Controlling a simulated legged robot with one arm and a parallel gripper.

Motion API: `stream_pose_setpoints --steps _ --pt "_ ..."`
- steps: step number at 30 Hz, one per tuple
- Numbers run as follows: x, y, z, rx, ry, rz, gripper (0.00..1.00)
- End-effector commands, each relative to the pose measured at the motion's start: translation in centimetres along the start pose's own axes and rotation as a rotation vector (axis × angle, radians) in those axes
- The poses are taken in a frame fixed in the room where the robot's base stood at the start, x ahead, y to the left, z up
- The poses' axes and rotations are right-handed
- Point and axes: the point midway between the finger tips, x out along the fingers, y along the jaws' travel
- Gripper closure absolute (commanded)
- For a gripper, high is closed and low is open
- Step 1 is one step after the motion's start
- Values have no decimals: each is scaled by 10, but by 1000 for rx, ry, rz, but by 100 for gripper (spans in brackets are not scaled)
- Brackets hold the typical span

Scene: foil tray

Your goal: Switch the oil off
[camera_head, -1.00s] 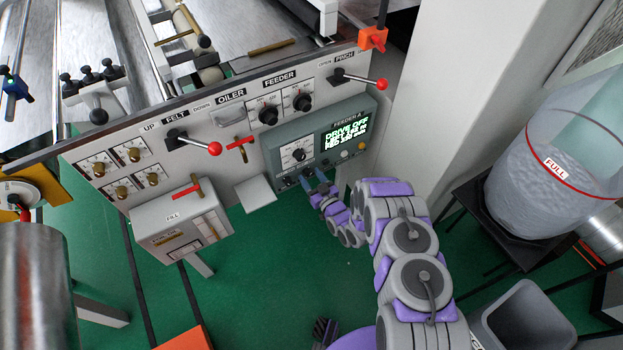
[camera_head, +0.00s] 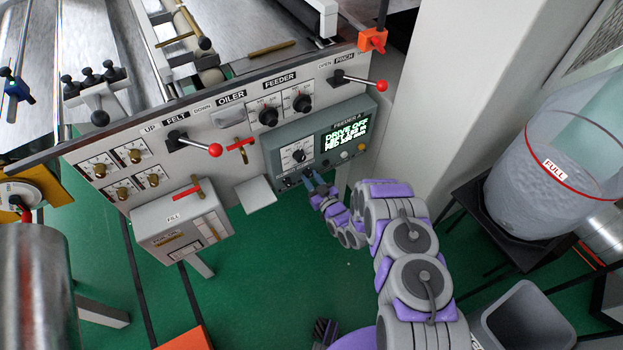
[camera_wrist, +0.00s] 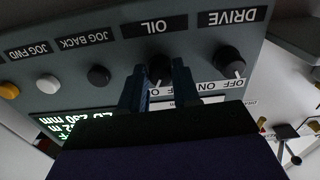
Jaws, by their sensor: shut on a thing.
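The grey feeder control panel (camera_head: 275,150) is at the centre of the head view, and its lit display (camera_head: 346,135) reads DRIVE OFF on its top line. In the wrist view the panel appears upside down. The black OIL knob (camera_wrist: 160,70) stands below its OIL label (camera_wrist: 156,27) there. My gripper (camera_wrist: 158,78) has one blue finger on each side of this knob and is shut on it. The knob's pointer is too hidden to read. In the head view my gripper (camera_head: 310,182) reaches the panel's lower edge and hides the OIL knob.
The DRIVE knob (camera_wrist: 230,64) is close to the right finger in the wrist view. The JOG BACK button (camera_wrist: 98,75) is to the left. A pale box (camera_head: 255,194) sits left of my gripper in the head view. The green floor below is mostly clear.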

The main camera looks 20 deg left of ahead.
Motion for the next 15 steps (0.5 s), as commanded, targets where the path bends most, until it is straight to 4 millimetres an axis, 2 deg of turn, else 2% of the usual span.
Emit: stream_pose_setpoints --steps 8,15 --pt "0 0 -3 -167 0 -1 99" --pt "1 0 -5 -391 3 0 99"
